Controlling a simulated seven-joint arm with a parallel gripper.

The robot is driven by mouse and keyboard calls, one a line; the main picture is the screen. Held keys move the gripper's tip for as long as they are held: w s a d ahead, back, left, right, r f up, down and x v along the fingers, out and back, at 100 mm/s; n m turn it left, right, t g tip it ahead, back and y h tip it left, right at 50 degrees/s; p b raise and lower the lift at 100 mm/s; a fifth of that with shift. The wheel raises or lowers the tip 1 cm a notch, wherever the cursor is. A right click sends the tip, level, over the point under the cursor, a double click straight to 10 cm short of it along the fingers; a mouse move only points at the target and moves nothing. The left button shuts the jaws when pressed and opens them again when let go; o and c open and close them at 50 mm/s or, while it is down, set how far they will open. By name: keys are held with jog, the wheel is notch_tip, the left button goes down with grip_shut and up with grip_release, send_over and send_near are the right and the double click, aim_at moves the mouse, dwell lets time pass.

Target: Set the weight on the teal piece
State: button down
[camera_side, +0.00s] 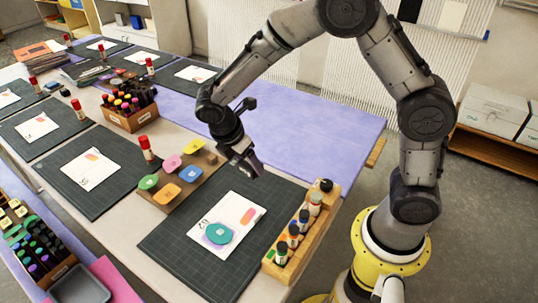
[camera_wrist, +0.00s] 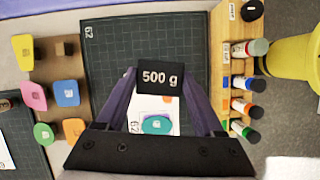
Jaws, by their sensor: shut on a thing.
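My gripper (camera_side: 243,160) is in the air above the far part of the near cutting mat. In the wrist view its fingers are shut on a black weight (camera_wrist: 161,77) marked "500 g". The teal piece (camera_side: 219,234) lies on a white sheet (camera_side: 240,214), partly over a purple shape. In the wrist view the teal piece (camera_wrist: 157,125) shows below the weight, between the fingers. My gripper and the weight are clear of it. The lower part of the sheet is hidden by my gripper in the wrist view.
A wooden board (camera_wrist: 97,55) with several coloured pieces and a brown block stands left of the cutting mat (camera_side: 182,238). A wooden rack (camera_side: 270,262) of bottles and markers stands along the mat's right side. The mat around the sheet is bare.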

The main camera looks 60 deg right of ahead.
jog(key=shift+n+t, duration=0.4)
jog(key=shift+n, duration=0.4)
jog(key=shift+w+a+f, duration=0.2)
jog(key=shift+a+f, duration=1.5)
jog(key=shift+a, duration=0.55)
jog(key=shift+w+a+f, duration=0.2)
jog(key=shift+a+f, duration=1.5)
jog(key=shift+a, duration=0.55)
jog(key=shift+w+a+f, duration=0.2)
jog(key=shift+a+f, duration=1.5)
jog(key=shift+a, duration=0.55)
jog(key=shift+f, duration=0.95)
grip_release()
notch_tip(320, 180, up, 7)
